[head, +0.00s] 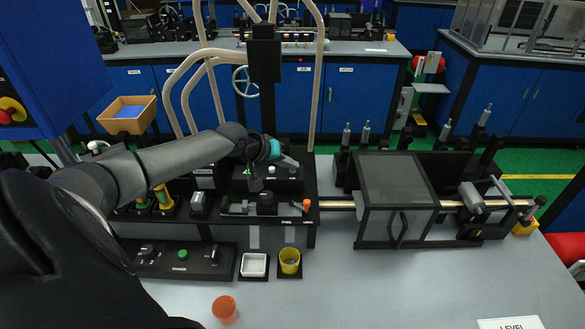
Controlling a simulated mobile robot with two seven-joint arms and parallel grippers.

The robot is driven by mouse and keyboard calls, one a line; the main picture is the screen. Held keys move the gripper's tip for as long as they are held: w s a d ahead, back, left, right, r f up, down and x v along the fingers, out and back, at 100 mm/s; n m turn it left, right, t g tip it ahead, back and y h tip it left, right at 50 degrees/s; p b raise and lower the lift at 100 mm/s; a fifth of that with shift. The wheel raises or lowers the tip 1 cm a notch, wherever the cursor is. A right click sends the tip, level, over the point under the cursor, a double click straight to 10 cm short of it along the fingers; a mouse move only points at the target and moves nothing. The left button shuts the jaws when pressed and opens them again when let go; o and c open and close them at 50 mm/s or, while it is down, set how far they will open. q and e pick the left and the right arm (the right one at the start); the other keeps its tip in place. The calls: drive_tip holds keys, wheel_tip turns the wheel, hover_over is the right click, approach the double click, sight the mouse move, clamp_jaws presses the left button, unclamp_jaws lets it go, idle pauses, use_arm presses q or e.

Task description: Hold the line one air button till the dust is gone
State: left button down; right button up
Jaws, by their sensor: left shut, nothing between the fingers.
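My left arm reaches in from the left, and its gripper (257,181) is shut and empty over the black box (286,184) at the middle of the bench. The fingertips are close to the box's top; I cannot tell whether they touch it. A small pale knob or button shows on this box beside the fingers. I cannot tell which control is the line one air button, as labels here are too small to read. No dust can be made out. My right gripper is not in view.
A front control panel (160,262) has a green button (182,254). A white tray (254,264), a yellow cup (290,261) and an orange cup (224,308) stand nearby. A dark-framed guard box (397,185) stands right. The grey bench's front right is mostly clear.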

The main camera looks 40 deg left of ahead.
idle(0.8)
use_arm(q)
drive_tip(key=shift+r+p, duration=0.9)
drive_tip(key=shift+p, duration=0.2)
wheel_tip(320, 180, up, 5)
drive_tip(key=p, duration=0.5)
